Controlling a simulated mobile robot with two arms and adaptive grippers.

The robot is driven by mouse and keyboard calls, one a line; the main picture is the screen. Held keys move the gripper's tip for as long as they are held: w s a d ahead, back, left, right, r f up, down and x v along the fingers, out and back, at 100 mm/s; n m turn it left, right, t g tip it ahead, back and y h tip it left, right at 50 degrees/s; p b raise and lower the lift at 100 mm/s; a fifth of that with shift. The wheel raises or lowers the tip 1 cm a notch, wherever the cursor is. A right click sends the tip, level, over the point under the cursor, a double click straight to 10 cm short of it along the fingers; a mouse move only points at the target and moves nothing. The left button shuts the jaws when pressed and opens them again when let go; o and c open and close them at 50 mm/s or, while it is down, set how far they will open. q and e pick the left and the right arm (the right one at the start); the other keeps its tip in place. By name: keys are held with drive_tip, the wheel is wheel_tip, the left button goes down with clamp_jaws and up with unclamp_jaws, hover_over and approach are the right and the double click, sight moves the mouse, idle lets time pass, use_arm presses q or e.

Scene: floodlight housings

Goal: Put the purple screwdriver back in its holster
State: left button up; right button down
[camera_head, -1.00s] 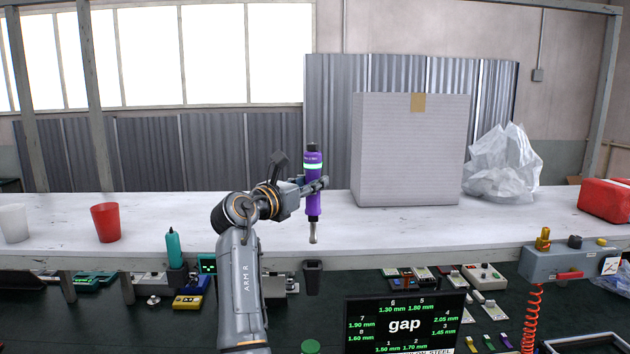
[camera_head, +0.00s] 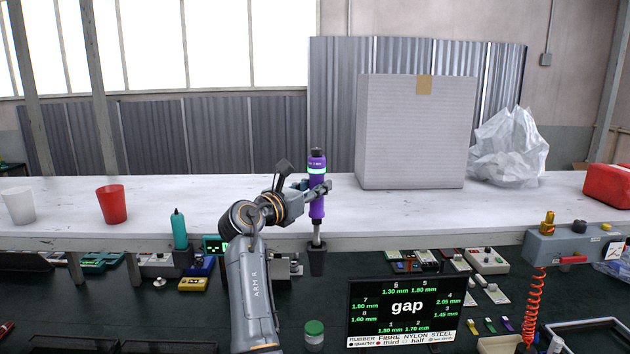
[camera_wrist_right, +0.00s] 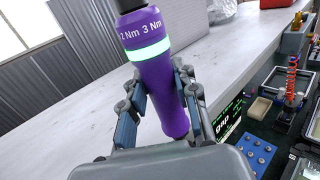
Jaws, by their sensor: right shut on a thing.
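The purple screwdriver (camera_head: 317,190) is upright with its metal shaft pointing down. My right gripper (camera_head: 318,188) is shut on its purple handle. In the right wrist view the handle (camera_wrist_right: 158,80), with a pale green band and "2 Nm 3 Nm" print, stands between the two fingers (camera_wrist_right: 165,105). The black holster (camera_head: 317,263) is at the front edge of the white shelf, directly below the screwdriver. The shaft's lower end is at the holster's mouth; I cannot tell how far inside it is. My left gripper is not in view.
A teal screwdriver (camera_head: 179,230) stands in another holder to the left. A red cup (camera_head: 112,204), a white cup (camera_head: 19,205) and a large grey box (camera_head: 415,135) stand on the shelf (camera_head: 230,200). A gap display (camera_head: 404,312) is below right.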

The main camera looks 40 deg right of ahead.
sight(314, 219)
drive_tip(key=shift+f, duration=0.2)
idle(0.7)
drive_tip(key=shift+s+r+p, duration=0.1)
drive_tip(key=shift+p, duration=0.4)
idle(0.5)
drive_tip(key=shift+p, duration=0.6)
drive_tip(key=shift+p, duration=0.35)
idle(0.3)
drive_tip(key=shift+f+b, duration=1.1)
drive_tip(key=shift+f, duration=2.7)
drive_tip(key=c, duration=0.9)
unclamp_jaws()
drive_tip(key=shift+c, duration=0.2)
